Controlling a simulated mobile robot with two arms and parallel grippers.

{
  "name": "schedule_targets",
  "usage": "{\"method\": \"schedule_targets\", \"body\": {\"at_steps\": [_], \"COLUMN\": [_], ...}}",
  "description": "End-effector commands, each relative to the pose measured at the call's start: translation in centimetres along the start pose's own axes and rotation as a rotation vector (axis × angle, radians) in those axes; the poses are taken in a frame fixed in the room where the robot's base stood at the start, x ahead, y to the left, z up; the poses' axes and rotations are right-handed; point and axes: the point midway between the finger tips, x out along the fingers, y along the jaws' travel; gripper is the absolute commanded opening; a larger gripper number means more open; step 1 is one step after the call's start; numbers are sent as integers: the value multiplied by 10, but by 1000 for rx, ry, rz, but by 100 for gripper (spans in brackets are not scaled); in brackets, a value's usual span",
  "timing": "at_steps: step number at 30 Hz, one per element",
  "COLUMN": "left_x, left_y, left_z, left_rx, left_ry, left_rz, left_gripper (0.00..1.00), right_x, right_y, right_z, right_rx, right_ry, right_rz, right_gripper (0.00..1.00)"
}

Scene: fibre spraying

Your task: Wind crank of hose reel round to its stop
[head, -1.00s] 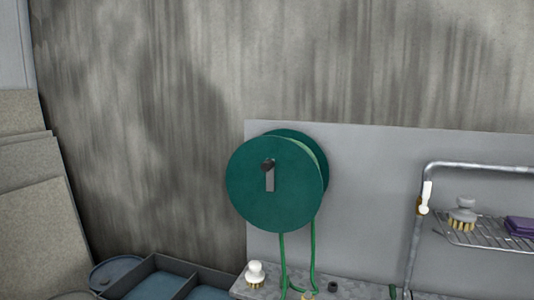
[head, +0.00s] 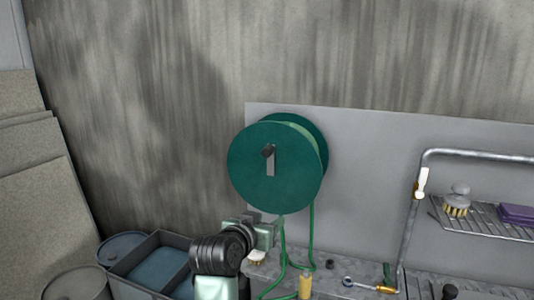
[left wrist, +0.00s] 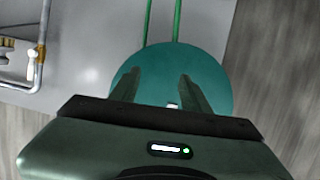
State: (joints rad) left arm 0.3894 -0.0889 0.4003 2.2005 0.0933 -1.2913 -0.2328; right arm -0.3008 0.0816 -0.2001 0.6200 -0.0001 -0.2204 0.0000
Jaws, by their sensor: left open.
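The hose reel (head: 250,190) is a dark green drum with a round front disc, mounted on a grey panel. Its crank (head: 271,165) is a short grey bar with a dark knob at its upper end, near the disc's centre. My left gripper (head: 264,230) is below the disc, apart from the crank. In the left wrist view, the left gripper (left wrist: 157,84) has its two fingers spread and empty, with the green reel disc (left wrist: 212,82) behind them. Only a small pale bit, perhaps the crank, shows between the fingers there. My right gripper is not in view.
Green hose (head: 312,235) hangs from the reel to the ledge. A pale brush (head: 257,259) is partly hidden by my gripper. A yellow-brown bottle (head: 305,285) stands nearby. A metal pipe (head: 408,235) and wire rack (head: 480,222) are at right; divided bins (head: 158,262) at lower left.

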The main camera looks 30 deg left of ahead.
Motion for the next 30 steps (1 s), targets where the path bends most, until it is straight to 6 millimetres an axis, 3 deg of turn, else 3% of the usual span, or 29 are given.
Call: {"method": "schedule_targets", "body": {"at_steps": [1, 3, 6, 9, 14, 24, 30], "left_x": [2, 2, 0, -2, 4, 52, 68], "left_y": [-7, -17, -28, -34, -37, -39, -40], "left_z": [-37, -75, -114, -135, -147, -164, -166], "left_rx": [-43, -88, -137, -165, -177, -177, -175], "left_ry": [74, 155, 239, 285, 303, 303, 303], "left_rz": [-4, -10, -13, -15, -15, -14, -15], "left_gripper": [47, 47, 47, 47, 47, 47, 47], "right_x": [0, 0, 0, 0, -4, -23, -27], "right_y": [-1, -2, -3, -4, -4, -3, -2], "right_z": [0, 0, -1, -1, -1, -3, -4], "right_rx": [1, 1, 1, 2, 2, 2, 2], "right_ry": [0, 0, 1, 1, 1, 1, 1], "right_rz": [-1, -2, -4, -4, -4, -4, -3], "right_gripper": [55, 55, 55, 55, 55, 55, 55]}}
